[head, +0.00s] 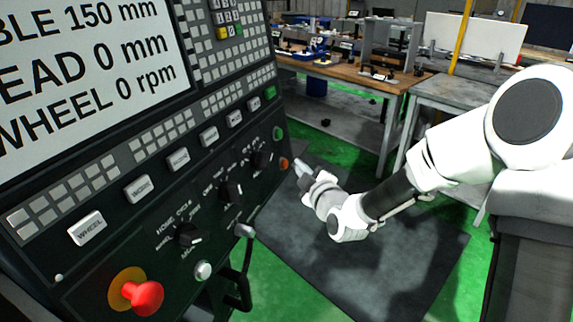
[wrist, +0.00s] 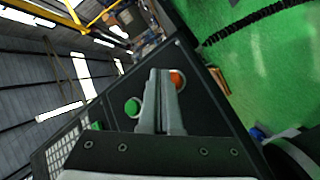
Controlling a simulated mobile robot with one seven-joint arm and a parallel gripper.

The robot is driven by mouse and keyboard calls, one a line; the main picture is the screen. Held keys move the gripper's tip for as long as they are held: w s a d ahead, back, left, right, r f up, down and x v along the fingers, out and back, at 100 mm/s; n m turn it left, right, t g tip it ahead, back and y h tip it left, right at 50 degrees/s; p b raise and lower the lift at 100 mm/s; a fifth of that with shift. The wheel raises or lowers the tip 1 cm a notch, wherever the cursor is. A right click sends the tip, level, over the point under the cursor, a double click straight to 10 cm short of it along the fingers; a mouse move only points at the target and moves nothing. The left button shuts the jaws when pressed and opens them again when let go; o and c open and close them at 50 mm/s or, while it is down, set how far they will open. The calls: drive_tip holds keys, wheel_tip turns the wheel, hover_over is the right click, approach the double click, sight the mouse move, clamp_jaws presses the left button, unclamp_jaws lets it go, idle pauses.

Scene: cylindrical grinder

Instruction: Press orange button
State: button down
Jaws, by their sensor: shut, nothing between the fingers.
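The orange button (head: 284,163) is a small round button near the right edge of the dark control panel (head: 215,215), just below a green button (head: 278,133). My gripper (head: 298,166) is shut and empty, its fingertips close to the right of the orange button. In the wrist view the orange button (wrist: 178,79) shows just right of the shut fingertips (wrist: 160,72), partly covered by a finger. The green button (wrist: 132,107) is to the left of the fingers. I cannot tell whether the fingertips touch the panel.
A large red mushroom button (head: 143,296) sits low on the panel, with rotary knobs (head: 231,191) and a handle (head: 243,272) nearby. A dark mat (head: 400,250) lies on the green floor. Workbenches (head: 350,72) stand behind.

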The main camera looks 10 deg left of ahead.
drive_tip(key=shift+w+a+f+b, duration=0.15)
drive_tip(key=shift+a+b, duration=0.1)
drive_tip(key=shift+b, duration=0.3)
drive_tip(key=shift+w+a+b, duration=0.1)
drive_tip(key=shift+a+b, duration=0.45)
drive_tip(key=shift+b, duration=0.05)
idle(0.5)
drive_tip(key=shift+d, duration=0.15)
drive_tip(key=shift+s+d, duration=0.25)
drive_tip(key=shift+d, duration=0.35)
drive_tip(key=shift+s+d+r, duration=0.2)
drive_tip(key=shift+d, duration=0.6)
drive_tip(key=shift+s+d+r, duration=0.2)
drive_tip(key=shift+s+d, duration=0.05)
drive_tip(key=shift+d, duration=0.55)
drive_tip(key=shift+s+d+r, duration=0.2)
drive_tip(key=shift+d, duration=0.6)
